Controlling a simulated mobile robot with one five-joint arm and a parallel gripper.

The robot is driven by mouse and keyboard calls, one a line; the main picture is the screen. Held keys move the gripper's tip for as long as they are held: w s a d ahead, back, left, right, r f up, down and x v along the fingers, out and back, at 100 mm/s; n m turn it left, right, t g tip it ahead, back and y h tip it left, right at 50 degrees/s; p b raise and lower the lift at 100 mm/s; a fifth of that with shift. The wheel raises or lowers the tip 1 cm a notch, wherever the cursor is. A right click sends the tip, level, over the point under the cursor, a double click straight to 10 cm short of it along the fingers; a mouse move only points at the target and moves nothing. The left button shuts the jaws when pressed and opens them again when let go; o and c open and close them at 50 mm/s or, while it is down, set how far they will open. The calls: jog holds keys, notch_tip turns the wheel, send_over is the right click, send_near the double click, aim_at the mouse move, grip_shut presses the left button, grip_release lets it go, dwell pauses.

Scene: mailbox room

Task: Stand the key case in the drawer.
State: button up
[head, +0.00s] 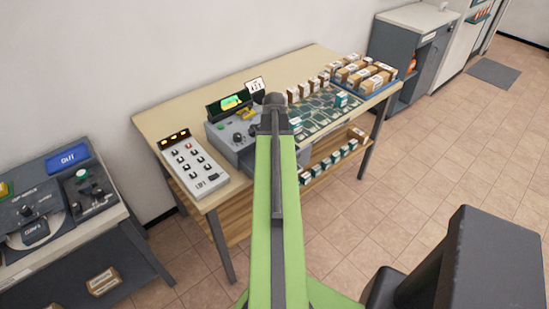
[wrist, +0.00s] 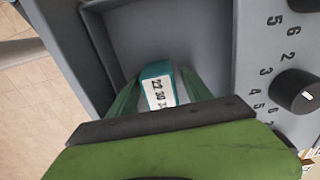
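The key case (wrist: 158,86) is a small teal block with a white label bearing dark digits, in the middle of the wrist view. My gripper (wrist: 162,98) has its green fingers on both sides of the case and appears shut on it. The case is at the mouth of a grey open compartment, which looks like the drawer (wrist: 150,35). Its walls rise to the left and beyond the case. The case's lower part is hidden, and I cannot tell if it touches the floor. In the head view my arm hides the gripper and the case.
A grey machine (head: 229,141) with a green screen stands on the wooden table (head: 180,112). A dial (wrist: 295,92) is close right of the compartment. A button panel (head: 194,163) lies left; boxes (head: 366,72) stand right. A second console (head: 45,215) is far left.

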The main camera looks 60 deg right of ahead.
notch_tip(320, 180, up, 12)
jog(key=p, duration=1.2)
jog(key=shift+r, duration=0.15)
